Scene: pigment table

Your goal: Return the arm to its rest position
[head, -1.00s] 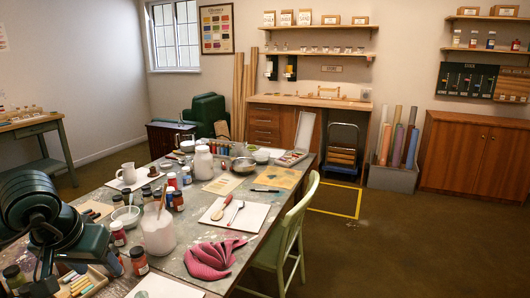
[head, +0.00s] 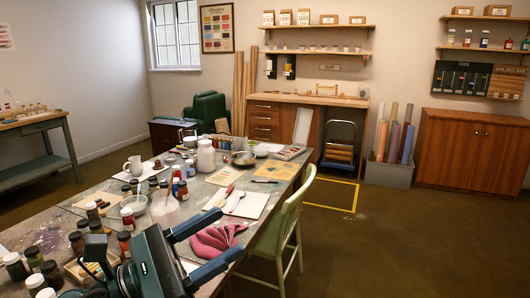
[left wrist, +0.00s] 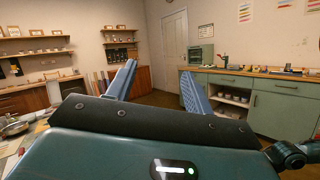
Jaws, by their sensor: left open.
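My left gripper (head: 232,232) is in the lower middle of the head view, in front of the near part of the table. Its two blue fingers are spread apart and point right. In the left wrist view the fingers (left wrist: 158,68) stand wide apart with nothing between them. They point out into the room, toward a door and cabinets. The pink cloth (head: 212,241) on the table shows partly behind the fingers. I cannot tell the exact gap between gripper and table. My right gripper is in neither view.
The paint-marked table (head: 52,236) carries jars, a white jug (head: 133,165), a large white pot (head: 206,157) and a board with brushes (head: 252,208). A green chair (head: 290,218) stands against its right side. Open floor (head: 400,240) lies to the right.

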